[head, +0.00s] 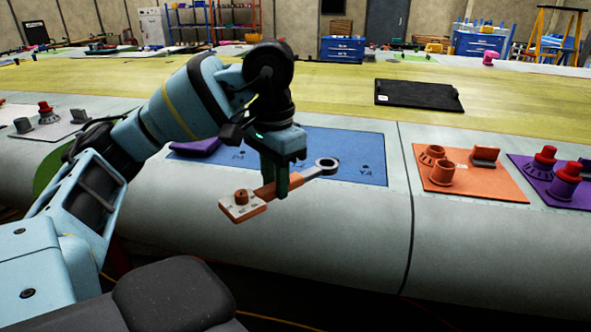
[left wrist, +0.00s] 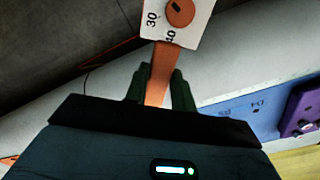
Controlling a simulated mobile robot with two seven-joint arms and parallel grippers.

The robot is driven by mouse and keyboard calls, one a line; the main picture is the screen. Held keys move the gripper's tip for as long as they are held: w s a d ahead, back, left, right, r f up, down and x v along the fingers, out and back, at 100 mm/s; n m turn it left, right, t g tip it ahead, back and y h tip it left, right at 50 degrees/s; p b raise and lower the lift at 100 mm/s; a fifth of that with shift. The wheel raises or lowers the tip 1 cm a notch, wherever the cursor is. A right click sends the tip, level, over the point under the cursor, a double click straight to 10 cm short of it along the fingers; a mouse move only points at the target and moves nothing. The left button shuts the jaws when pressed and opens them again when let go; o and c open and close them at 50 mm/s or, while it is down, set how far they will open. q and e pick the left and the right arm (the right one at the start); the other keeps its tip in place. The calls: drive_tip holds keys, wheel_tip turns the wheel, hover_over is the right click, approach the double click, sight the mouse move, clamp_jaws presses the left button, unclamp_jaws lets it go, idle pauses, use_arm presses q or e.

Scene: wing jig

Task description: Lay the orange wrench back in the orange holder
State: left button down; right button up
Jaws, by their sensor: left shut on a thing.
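The orange wrench (head: 243,207) has a white scale plate with a knob at one end and a dark ring at the other. My left gripper (head: 276,190) is shut on its orange middle and holds it roughly level, in front of the blue mat. In the left wrist view the wrench (left wrist: 159,80) passes between the fingers of my left gripper (left wrist: 160,85). The orange holder (head: 470,195) is an orange plate to the right, with round cups and an upright slotted block; the wrench is well apart from it. My right gripper is not in view.
The blue mat (head: 350,160) lies behind the wrench, with a purple piece (head: 195,148) at its left. A purple plate (head: 540,170) with red-topped pieces sits right of the orange holder. A black tablet (head: 420,95) lies farther back. The grey surface between mat and orange holder is clear.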

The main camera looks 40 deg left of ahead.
use_arm(q)
drive_tip(key=d+f, duration=0.6)
drive_tip(key=d, duration=0.4)
drive_tip(key=d+f, duration=0.6)
drive_tip(key=d, duration=0.4)
drive_tip(key=d+f+n, duration=0.1)
drive_tip(key=d+f, duration=0.5)
drive_tip(key=d, duration=0.4)
drive_tip(key=shift+s+d, duration=0.25)
drive_tip(key=shift+d, duration=0.05)
drive_tip(key=shift+a, duration=0.1)
